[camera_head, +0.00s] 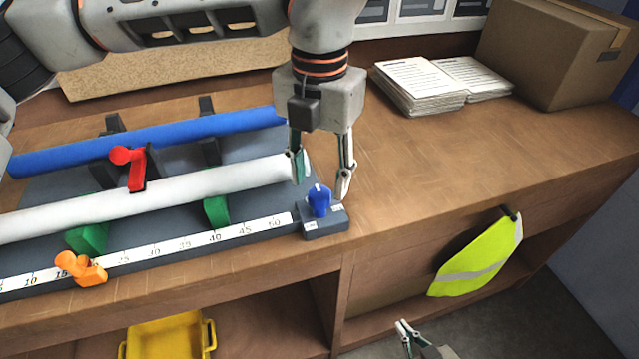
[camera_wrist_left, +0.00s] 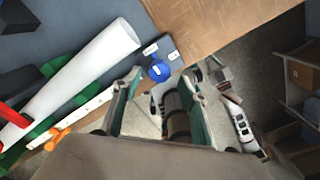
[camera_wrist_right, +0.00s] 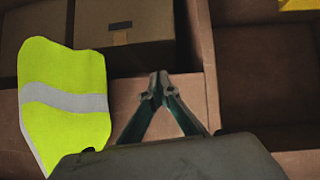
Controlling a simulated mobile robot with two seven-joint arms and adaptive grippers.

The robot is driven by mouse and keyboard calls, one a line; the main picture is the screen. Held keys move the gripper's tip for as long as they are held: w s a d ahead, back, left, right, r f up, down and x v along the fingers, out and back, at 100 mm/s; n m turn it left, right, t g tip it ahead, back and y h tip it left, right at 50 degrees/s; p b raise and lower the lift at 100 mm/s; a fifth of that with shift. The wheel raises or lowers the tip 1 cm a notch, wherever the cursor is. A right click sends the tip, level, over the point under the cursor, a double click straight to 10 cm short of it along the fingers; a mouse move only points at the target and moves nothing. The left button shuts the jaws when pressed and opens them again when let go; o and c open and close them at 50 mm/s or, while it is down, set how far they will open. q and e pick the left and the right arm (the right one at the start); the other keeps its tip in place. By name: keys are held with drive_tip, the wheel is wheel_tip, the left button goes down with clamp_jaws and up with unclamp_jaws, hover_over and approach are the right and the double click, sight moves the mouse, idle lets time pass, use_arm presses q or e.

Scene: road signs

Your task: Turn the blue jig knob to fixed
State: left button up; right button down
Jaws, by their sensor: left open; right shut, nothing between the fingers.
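The blue jig knob (camera_head: 319,200) sits on a small dark grey block (camera_head: 326,226) at the right end of the jig's ruler. White labels lie on the block beside the knob, too small to read. My left gripper (camera_head: 322,190) is open and points down just above and behind the knob, its fingers apart. In the left wrist view the knob (camera_wrist_left: 158,71) shows beyond and between the fingertips, and I see no clear contact. My right gripper (camera_head: 403,328) is low in front of the bench, shut and empty; its fingertips (camera_wrist_right: 159,84) meet in the right wrist view.
A white tube (camera_head: 150,196) and a blue tube (camera_head: 160,138) lie on the jig, with a red clamp (camera_head: 130,165) and an orange stop (camera_head: 80,268). Paper stacks (camera_head: 420,85) and a cardboard box (camera_head: 550,50) stand at the back right. A yellow vest (camera_head: 478,258) hangs in front.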

sight(319, 192)
use_arm(q)
wheel_tip(319, 192, down, 2)
drive_tip(key=shift+f, duration=0.8)
use_arm(e)
drive_tip(key=shift+w+r, duration=0.5)
drive_tip(key=shift+r, duration=0.25)
use_arm(q)
drive_tip(key=c, duration=1.1)
use_arm(e)
drive_tip(key=shift+s+f, duration=0.1)
drive_tip(key=shift+f, duration=0.1)
